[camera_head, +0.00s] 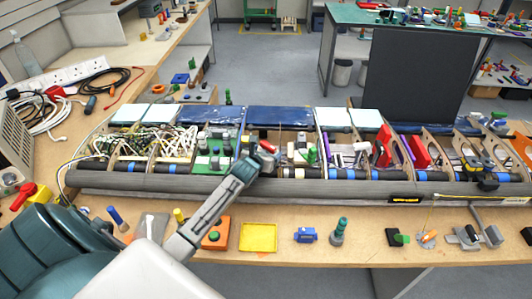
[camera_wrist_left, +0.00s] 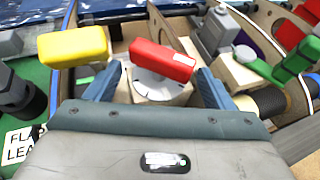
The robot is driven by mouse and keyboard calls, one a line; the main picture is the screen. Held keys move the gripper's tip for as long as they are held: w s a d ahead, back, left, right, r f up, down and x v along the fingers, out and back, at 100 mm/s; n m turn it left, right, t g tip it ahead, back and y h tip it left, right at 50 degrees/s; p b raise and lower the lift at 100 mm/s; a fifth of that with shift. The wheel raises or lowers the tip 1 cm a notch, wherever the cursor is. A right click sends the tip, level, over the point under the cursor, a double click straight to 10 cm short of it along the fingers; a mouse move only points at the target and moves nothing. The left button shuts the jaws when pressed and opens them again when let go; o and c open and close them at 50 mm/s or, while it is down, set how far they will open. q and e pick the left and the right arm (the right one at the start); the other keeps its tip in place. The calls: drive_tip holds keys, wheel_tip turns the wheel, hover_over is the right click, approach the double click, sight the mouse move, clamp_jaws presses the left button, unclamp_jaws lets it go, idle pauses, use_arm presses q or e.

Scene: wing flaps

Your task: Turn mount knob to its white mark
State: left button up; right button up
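A red bar-shaped knob (camera_wrist_left: 162,60) sits on a round white dial (camera_wrist_left: 155,85) on a pale block inside the wing. The red knob also shows in the head view (camera_head: 267,147), at my gripper's tip. My left gripper (camera_wrist_left: 157,88) is open, with its blue fingers apart on either side of the dial and the red knob between and just beyond them. I cannot tell whether a finger touches the knob. The knob lies nearly crosswise in the wrist view, its right end lower. A white mark cannot be made out clearly. My right gripper is not in view.
A yellow block (camera_wrist_left: 74,46) stands left of the red knob, above a green board (camera_wrist_left: 40,80). A green handle (camera_wrist_left: 298,60) and wooden ribs stand to the right. The wing's grey front tube (camera_head: 340,190) runs along the bench. A yellow tray (camera_head: 258,238) lies in front.

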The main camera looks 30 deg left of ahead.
use_arm(q)
drive_tip(key=shift+o, duration=0.9)
drive_tip(key=shift+w, duration=0.1)
drive_tip(key=shift+c, duration=0.2)
drive_tip(key=o, duration=0.3)
drive_tip(key=shift+d, duration=0.15)
